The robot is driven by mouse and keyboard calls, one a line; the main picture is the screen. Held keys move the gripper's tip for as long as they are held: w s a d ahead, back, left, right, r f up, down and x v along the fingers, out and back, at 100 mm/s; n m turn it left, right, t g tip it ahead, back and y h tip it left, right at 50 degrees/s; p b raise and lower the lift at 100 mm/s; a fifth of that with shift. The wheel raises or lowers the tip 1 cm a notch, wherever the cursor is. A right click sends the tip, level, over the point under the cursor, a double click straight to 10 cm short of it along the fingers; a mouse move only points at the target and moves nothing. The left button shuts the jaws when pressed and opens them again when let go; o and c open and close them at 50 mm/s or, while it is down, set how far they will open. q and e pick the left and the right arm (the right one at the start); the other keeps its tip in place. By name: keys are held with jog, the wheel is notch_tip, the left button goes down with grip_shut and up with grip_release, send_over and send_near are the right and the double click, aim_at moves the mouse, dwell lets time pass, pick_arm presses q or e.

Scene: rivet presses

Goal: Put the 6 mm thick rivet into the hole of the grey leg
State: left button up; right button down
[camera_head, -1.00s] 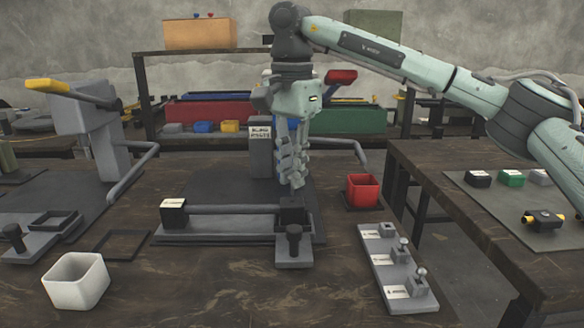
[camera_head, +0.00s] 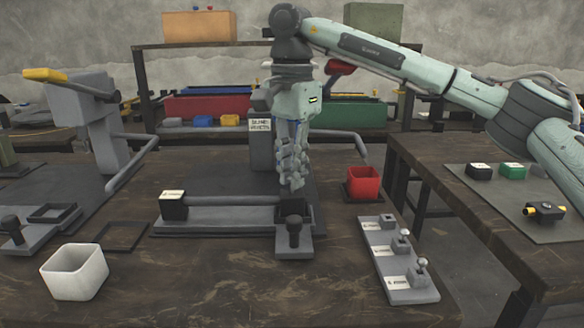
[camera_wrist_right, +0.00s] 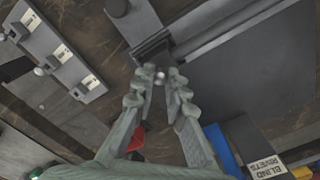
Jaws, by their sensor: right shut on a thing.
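My right gripper (camera_head: 292,185) hangs pointing down just above the right end of the press fixture. It is shut on a small rivet, whose shiny head (camera_wrist_right: 160,75) shows between the fingertips in the right wrist view. The rivet is hidden by the fingers in the head view. The grey leg (camera_head: 232,200) lies flat across the fixture, its right end in a dark holder (camera_head: 294,213) below my fingertips. In the wrist view the holder (camera_wrist_right: 152,48) is just beyond the fingertips. The leg's hole cannot be made out. My left gripper is not in view.
A grey rivet rack (camera_head: 408,292) stands right of the fixture, with rivets in its two nearer seats; the far seat looks empty. A red bin (camera_head: 362,184) is behind it. A white bin (camera_head: 74,273) stands front left. A dark knob (camera_head: 294,230) rises in front of the holder.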

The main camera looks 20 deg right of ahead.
jog(key=shift+f+b, duration=0.5)
jog(key=shift+f, duration=0.5)
jog(key=c, duration=1.5)
grip_release()
jog(key=shift+s, duration=0.1)
jog(key=shift+o, duration=0.2)
jog(key=shift+f, duration=0.1)
jog(key=shift+a+r, duration=0.1)
jog(key=shift+r, duration=4.1)
